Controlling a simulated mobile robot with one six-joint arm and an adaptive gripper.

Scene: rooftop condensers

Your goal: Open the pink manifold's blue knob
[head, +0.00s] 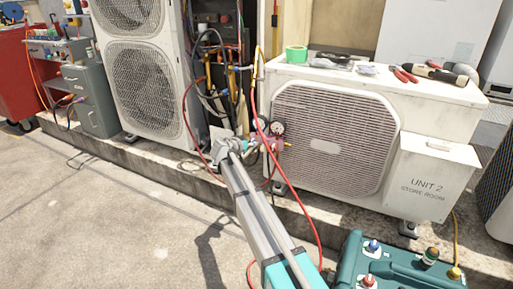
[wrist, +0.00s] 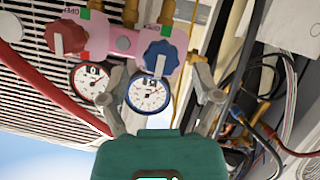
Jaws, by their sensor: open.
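The pink manifold (wrist: 112,32) is at the top of the wrist view, with a red knob (wrist: 68,38) at left and the blue knob (wrist: 160,57) at right. A red-rimmed gauge (wrist: 90,78) and a blue-rimmed gauge (wrist: 149,93) sit below the knobs. My gripper (wrist: 161,66) is open, its fingers on either side of the blue knob with space between; I cannot tell whether the tips reach the knob's depth. In the head view the small manifold (head: 275,144) hangs before the unit, my gripper (head: 235,147) at its left. The blue knob is hard to make out there.
A red hose (wrist: 60,95) runs from the manifold, crossing near my arm in the head view. The Unit 2 condenser (head: 335,140) stands behind the manifold, with tools on top. Cables (wrist: 265,110) hang at right in the wrist view. A teal case (head: 400,265) is at front right.

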